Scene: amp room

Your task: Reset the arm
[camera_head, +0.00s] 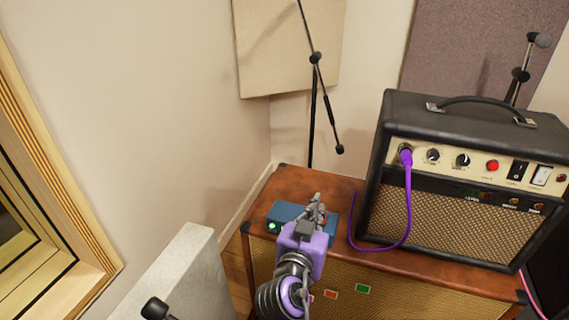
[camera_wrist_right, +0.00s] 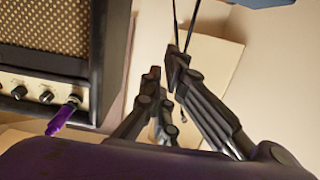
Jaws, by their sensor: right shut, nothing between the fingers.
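My right gripper (camera_head: 318,203) is shut and empty. In the head view it is in front of and over a small blue box (camera_head: 287,211) with a green light, and covers part of it. I cannot tell whether they touch. In the right wrist view the gripper's fingers (camera_wrist_right: 168,78) are together with nothing between them. A blue edge (camera_wrist_right: 268,3) shows at the top of that view. My left gripper is not in view.
A guitar amp (camera_head: 430,200) with a plugged-in purple cable (camera_head: 408,200) stands on a brown cabinet (camera_head: 400,262), right of my gripper. A microphone stand (camera_head: 312,110) is behind. A pale block (camera_head: 180,265) and a window frame (camera_head: 55,170) are at left.

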